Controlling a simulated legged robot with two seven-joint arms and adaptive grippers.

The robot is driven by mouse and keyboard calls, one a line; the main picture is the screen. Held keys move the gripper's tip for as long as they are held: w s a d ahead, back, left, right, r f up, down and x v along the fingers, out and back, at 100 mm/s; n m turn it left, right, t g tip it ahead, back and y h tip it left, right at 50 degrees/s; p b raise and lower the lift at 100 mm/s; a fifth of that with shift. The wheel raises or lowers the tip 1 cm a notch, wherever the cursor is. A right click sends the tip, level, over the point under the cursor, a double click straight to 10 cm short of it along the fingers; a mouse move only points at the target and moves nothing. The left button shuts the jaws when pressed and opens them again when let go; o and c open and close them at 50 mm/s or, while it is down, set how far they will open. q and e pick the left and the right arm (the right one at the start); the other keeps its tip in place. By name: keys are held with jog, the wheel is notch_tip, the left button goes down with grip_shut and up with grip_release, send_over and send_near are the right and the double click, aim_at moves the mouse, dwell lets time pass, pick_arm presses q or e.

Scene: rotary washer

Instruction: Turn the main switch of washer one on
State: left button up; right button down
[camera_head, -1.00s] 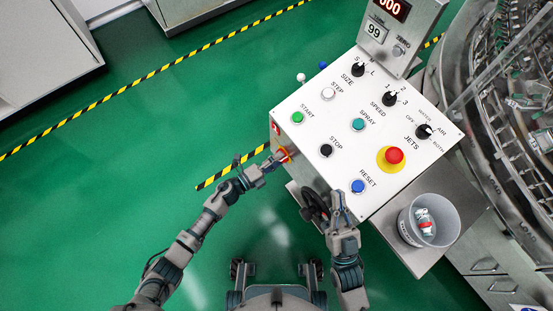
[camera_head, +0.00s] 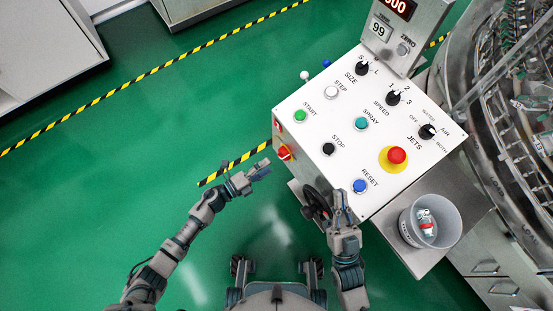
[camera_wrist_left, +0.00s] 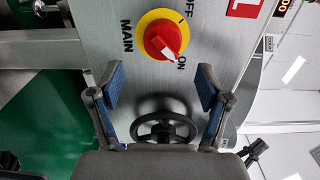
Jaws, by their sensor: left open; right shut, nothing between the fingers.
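The main switch (camera_head: 284,152) is a red knob on a yellow disc on the left side face of the white control box. It also shows in the left wrist view (camera_wrist_left: 161,38), between the MAIN, OFF and ON labels. The knob's white mark points to the lower right, toward ON. My left gripper (camera_head: 262,169) is open and empty, apart from the switch, to its lower left. In the left wrist view its fingers (camera_wrist_left: 160,88) are spread, below the knob. My right gripper (camera_head: 338,200) is shut and empty at the box's front edge, left of the blue RESET button.
A black handwheel (camera_head: 315,203) sits below the box, between my grippers; it also shows in the wrist view (camera_wrist_left: 165,126). A grey bin (camera_head: 428,221) stands right of the box. The round washer (camera_head: 510,95) is at the right. Green floor (camera_head: 130,130) is clear at left.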

pick_arm(q)
jog(key=v, duration=0.5)
jog(key=shift+s+a, duration=0.25)
dwell(0.3)
